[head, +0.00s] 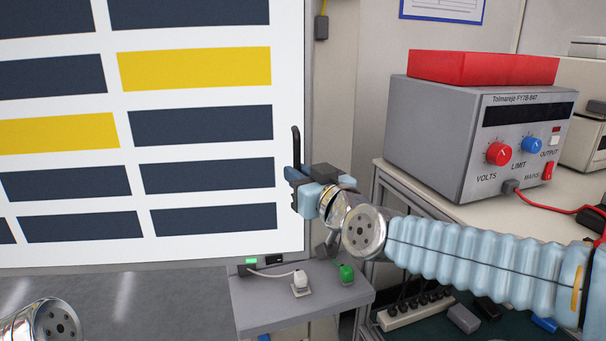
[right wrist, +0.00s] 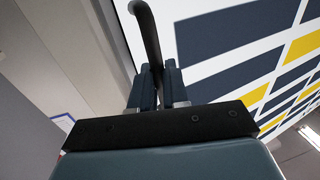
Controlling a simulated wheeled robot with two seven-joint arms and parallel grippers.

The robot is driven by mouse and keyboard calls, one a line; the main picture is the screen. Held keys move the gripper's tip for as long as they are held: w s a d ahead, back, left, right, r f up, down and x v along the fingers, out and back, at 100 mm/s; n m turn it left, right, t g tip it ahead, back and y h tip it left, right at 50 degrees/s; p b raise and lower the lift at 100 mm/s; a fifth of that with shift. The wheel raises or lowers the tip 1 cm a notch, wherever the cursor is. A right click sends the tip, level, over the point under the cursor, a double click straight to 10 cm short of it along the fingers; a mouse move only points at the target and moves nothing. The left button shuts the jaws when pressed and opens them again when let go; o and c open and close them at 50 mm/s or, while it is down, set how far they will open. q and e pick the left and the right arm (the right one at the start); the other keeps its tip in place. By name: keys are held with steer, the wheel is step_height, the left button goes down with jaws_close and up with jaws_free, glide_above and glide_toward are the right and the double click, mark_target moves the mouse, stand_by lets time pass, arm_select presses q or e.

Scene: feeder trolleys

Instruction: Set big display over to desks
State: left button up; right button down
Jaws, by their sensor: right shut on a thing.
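The big display (head: 205,124) is a large white panel with dark blue and yellow blocks, filling the left of the head view. A black handle (head: 296,144) stands at its right edge. My right gripper (head: 293,178) is shut on this handle. In the right wrist view the handle (right wrist: 147,35) runs up from between the two fingers (right wrist: 158,88), with the display (right wrist: 240,50) behind to the right. A desk (head: 460,213) is at the right of the head view. A bare metal joint of my left arm shows at the lower left, but its gripper is out of view.
A grey power supply (head: 480,130) with a red box (head: 482,68) on top stands on the desk. A small grey shelf (head: 290,311) with a white plug (head: 300,283) and a green knob (head: 346,273) sits below the display's corner. A power strip (head: 415,310) lies under the desk.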

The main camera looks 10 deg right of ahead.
steer(key=c, duration=1.4)
jaws_free()
steer(key=shift+s+a, duration=0.3)
steer(key=shift+a, duration=0.2)
steer(key=shift+o, duration=0.9)
steer(key=shift+d, duration=0.1)
steer(key=b+v, duration=0.3)
steer(key=v, duration=1)
steer(key=shift+s+d+b, duration=0.25)
steer(key=shift+s+b, duration=0.05)
steer(key=shift+b, duration=0.1)
